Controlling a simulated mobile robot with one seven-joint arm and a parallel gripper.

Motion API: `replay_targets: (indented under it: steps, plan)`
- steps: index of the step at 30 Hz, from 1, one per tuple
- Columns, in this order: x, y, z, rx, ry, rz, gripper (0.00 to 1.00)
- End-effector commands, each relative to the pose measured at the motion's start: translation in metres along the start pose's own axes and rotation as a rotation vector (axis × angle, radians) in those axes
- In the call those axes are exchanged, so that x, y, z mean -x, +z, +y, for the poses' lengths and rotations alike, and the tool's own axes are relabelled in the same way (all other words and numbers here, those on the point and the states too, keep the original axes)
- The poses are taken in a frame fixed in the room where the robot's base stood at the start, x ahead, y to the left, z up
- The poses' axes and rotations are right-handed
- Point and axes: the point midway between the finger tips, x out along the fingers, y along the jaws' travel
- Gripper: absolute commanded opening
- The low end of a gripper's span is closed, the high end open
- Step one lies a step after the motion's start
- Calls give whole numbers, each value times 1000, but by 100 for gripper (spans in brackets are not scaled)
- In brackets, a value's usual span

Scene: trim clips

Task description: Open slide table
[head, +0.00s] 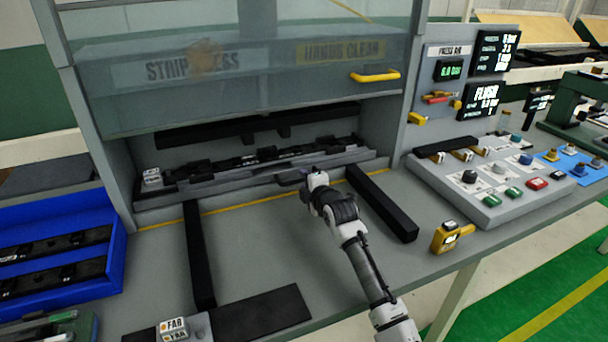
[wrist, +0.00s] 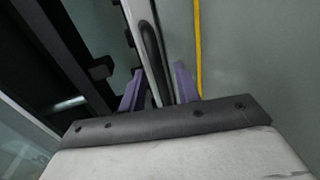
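The slide table (head: 255,172) is a long grey plate carrying a dark fixture strip, sitting inside the press opening behind the two black rails. Its dark handle (head: 290,177) sticks out at the middle of the front edge, and it also shows as a dark bar (wrist: 152,48) in the wrist view. My gripper (head: 305,183) is at this handle. In the wrist view, the two purple fingers of my gripper (wrist: 160,86) stand apart on either side of the handle, with a gap visible. The handle's lower end is partly hidden by the gripper.
A clear guard (head: 240,80) with a yellow handle (head: 375,76) hangs above the opening. Black rails (head: 198,255) (head: 382,203) flank clear bench. A blue bin (head: 118,240) stands left. A button panel (head: 500,180) and yellow device (head: 450,236) are right.

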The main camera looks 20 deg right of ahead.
Motion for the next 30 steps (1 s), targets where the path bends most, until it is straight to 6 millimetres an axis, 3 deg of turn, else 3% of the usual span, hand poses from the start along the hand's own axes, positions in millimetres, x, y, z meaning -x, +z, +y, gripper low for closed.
replay_targets:
  steps: [6, 15, 22, 30]
  plan:
    - [-15, 0, 1, 1, 1, 0, 32]
    - [-16, 0, 0, 0, 1, 0, 32]
    - [-16, 0, 0, 0, 1, 0, 2]
    - [-16, 0, 0, 0, 1, 0, 0]
